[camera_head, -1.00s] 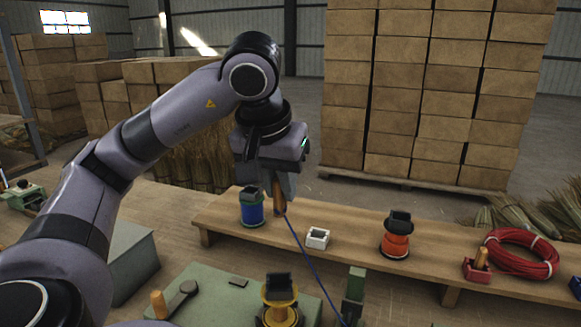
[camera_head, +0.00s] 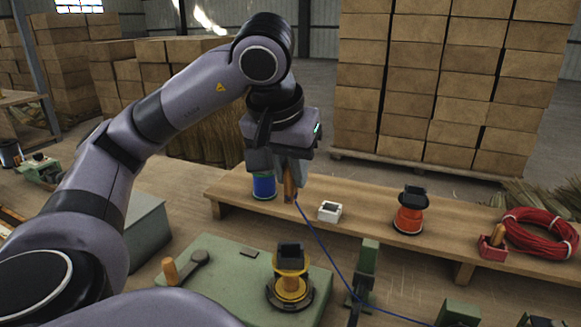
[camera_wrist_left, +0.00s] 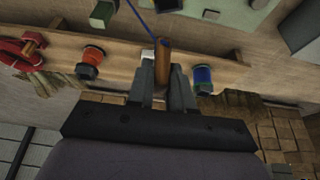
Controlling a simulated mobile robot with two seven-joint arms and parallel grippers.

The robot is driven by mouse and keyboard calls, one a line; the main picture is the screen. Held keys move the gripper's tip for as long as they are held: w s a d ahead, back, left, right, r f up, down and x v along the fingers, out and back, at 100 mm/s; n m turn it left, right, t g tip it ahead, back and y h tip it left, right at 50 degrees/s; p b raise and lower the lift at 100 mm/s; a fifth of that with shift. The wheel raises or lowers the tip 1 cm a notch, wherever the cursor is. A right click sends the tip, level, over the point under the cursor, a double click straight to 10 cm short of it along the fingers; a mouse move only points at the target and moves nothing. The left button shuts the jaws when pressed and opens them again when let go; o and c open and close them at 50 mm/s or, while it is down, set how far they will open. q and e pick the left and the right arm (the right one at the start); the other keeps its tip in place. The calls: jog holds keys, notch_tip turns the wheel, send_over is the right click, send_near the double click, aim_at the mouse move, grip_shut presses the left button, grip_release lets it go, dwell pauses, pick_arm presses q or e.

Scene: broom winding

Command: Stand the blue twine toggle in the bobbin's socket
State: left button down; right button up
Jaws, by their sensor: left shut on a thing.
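My left gripper (camera_head: 284,178) is shut on the blue twine toggle (camera_head: 290,187), an orange-brown wooden peg held roughly upright. In the left wrist view the toggle (camera_wrist_left: 162,66) stands out between the fingers (camera_wrist_left: 163,92). Blue twine (camera_head: 322,240) runs from it down to the right. The yellow bobbin (camera_head: 291,284) stands on a green bench plate (camera_head: 225,262), nearer to me than the gripper, with a dark square socket (camera_head: 290,252) on top. The toggle is apart from this bobbin. My right gripper is not in view.
A low wooden bench bears a blue bobbin (camera_head: 263,187) partly behind the gripper, a white block (camera_head: 329,211), an orange bobbin (camera_head: 409,219) and a red coil (camera_head: 540,233). A wooden-knobbed crank (camera_head: 187,266) and green posts (camera_head: 366,265) flank the yellow bobbin.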

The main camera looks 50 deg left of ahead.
aim_at(289, 203)
pick_arm(q)
jog(key=shift+f+b, duration=1.55)
jog(key=shift+f, duration=0.4)
jog(key=shift+f+b, duration=0.7)
jog(key=shift+f, duration=0.05)
jog(key=shift+f+b, duration=0.9)
jog(key=shift+f, duration=0.1)
jog(key=shift+f+b, duration=0.4)
jog(key=shift+f, duration=0.1)
jog(key=shift+f+b, duration=0.55)
jog(key=shift+f, duration=0.05)
jog(key=shift+f, duration=0.25)
